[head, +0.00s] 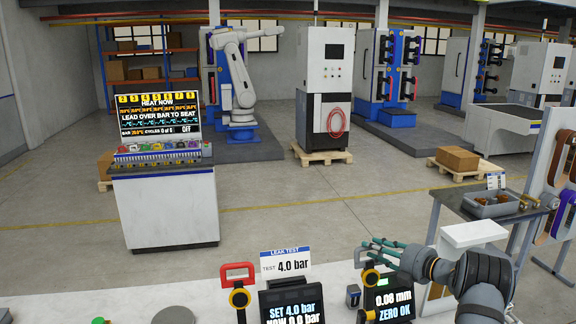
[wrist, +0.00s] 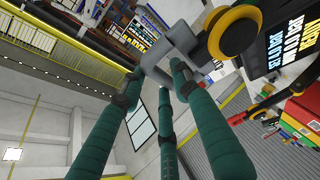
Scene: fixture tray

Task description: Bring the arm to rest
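My gripper (head: 382,250) is at the lower right of the head view, with its green fingers pointing left above the front bench (head: 190,292).
A pressure display (head: 292,305) and a gauge display (head: 390,300) stand on the bench. A red clamp (head: 238,272) is left of them. A dark side table (head: 450,200) holds a grey tray (head: 492,208) at right.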

